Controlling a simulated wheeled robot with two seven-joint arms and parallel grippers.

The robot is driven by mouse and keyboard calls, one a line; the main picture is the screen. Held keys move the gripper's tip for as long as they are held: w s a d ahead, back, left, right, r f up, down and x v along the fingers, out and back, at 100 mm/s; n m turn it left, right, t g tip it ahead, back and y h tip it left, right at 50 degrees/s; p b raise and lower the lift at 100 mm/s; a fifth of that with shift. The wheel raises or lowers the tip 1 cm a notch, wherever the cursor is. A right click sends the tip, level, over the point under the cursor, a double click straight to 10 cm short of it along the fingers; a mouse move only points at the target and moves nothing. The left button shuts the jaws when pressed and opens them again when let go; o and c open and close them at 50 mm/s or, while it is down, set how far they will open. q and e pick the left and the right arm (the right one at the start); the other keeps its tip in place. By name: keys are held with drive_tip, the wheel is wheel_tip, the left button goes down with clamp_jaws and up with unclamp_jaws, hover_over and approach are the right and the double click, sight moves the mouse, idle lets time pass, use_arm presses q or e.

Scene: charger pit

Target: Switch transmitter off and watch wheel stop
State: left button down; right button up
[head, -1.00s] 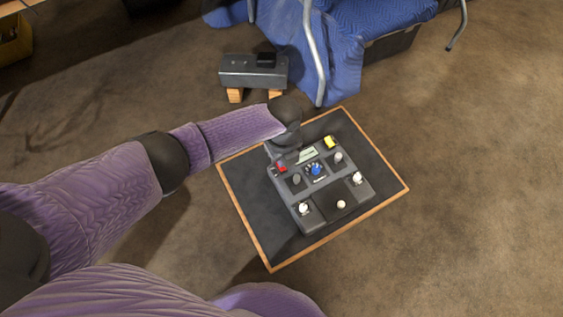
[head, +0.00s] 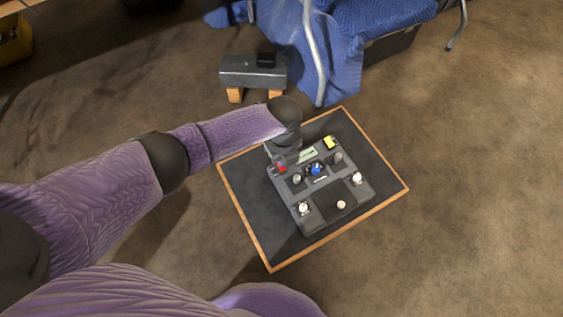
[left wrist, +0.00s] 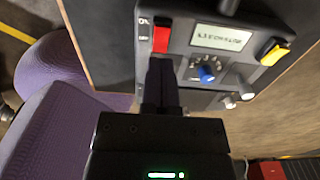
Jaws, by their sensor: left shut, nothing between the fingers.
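The transmitter (head: 325,186) is a dark grey box lying on a dark, wood-edged board. Its red switch (head: 281,168) is at the upper left corner, partly behind my left gripper (head: 280,160). In the left wrist view, the red switch (left wrist: 160,37) stands beside small ON and OFF labels. There my left gripper (left wrist: 161,64) is shut and empty, its tips at the near end of the switch; I cannot tell whether they touch. The display (left wrist: 221,38) shows dark text too blurred to read. A blue knob (left wrist: 207,73) sits below it. No wheel can be made out. My right gripper is out of view.
A yellow switch (head: 330,142) and several pale sticks or knobs rise from the transmitter. The board (head: 377,205) has bare room around it. Behind it, a grey box (head: 253,72) stands on wooden blocks beside a blue-covered seat (head: 340,60) with metal legs.

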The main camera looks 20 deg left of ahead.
use_arm(q)
drive_tip(key=shift+f, duration=1.15)
idle(0.5)
wheel_tip(320, 180, up, 7)
drive_tip(key=p, duration=0.5)
drive_tip(key=shift+r, duration=0.1)
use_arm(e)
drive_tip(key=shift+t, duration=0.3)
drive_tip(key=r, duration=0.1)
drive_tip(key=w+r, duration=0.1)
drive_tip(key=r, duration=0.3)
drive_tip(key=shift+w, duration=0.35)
use_arm(q)
drive_tip(key=shift+f, duration=0.2)
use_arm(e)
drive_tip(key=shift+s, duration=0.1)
